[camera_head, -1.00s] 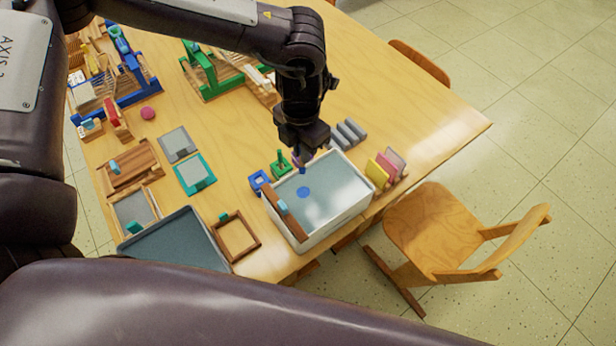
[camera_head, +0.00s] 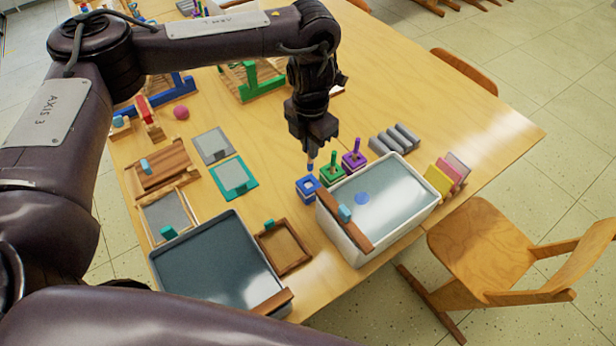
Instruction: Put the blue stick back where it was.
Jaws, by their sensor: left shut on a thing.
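My left gripper (camera_head: 311,148) points down and is shut on the blue stick (camera_head: 310,168), whose lower end sticks out below the fingers. The rest of the stick is hidden by the fingers. Right below it is the blue square holder (camera_head: 308,187) with an opening in its top. The stick's tip is over the holder; I cannot tell whether it touches or enters it. Beside it are the green holder (camera_head: 332,176) and the purple holder (camera_head: 353,162), each with a stick standing upright. My right gripper is out of view.
A white water tub (camera_head: 345,240) with a blue spot stands just in front of the holders. Grey bars (camera_head: 395,138) and coloured upright pieces (camera_head: 446,175) lie to the right. A dark tray (camera_head: 215,262) and a wooden frame (camera_head: 283,248) are at the left front. The far right tabletop is clear.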

